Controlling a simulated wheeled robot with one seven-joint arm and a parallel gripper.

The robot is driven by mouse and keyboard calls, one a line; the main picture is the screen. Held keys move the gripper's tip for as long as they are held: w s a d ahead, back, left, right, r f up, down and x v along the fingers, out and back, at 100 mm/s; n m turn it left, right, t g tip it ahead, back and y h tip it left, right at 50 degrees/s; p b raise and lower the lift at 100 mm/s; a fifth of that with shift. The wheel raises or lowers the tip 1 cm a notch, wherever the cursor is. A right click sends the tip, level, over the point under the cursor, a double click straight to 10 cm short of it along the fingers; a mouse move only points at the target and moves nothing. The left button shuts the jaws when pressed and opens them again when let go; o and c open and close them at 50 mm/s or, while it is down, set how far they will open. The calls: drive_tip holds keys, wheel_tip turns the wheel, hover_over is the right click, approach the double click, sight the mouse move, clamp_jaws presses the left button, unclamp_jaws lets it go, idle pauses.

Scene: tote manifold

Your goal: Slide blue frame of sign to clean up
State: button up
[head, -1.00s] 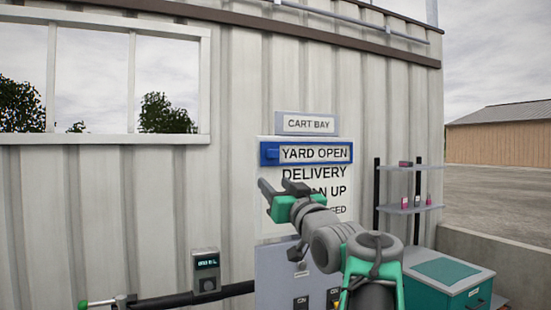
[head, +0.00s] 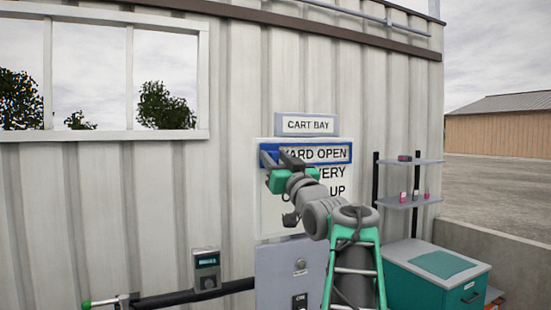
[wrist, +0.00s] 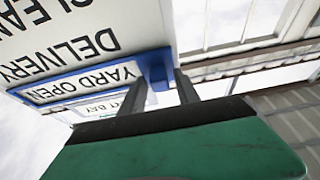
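The sign is a white board (head: 275,215) on the corrugated wall, with black lines of text. Its blue frame (head: 335,162) surrounds the top line, "YARD OPEN". A blue knob sticks out at the frame's left end; it shows in the wrist view (wrist: 157,68) and is hidden by my gripper in the head view. My gripper (head: 276,157) is at that end of the frame. In the wrist view, its two dark fingers (wrist: 162,90) are apart, with the knob just beyond and between their tips. I cannot tell whether they touch it. The "CLEAN UP" line is partly hidden behind my arm.
A "CART BAY" plate (head: 306,124) is above the sign. A grey panel (head: 275,275) is below it. A small shelf (head: 410,199) with several items and a teal box (head: 435,270) stand to the right. A keypad (head: 207,268) and a dark rail are at lower left.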

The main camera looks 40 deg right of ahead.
clamp_jaws()
idle(1.1)
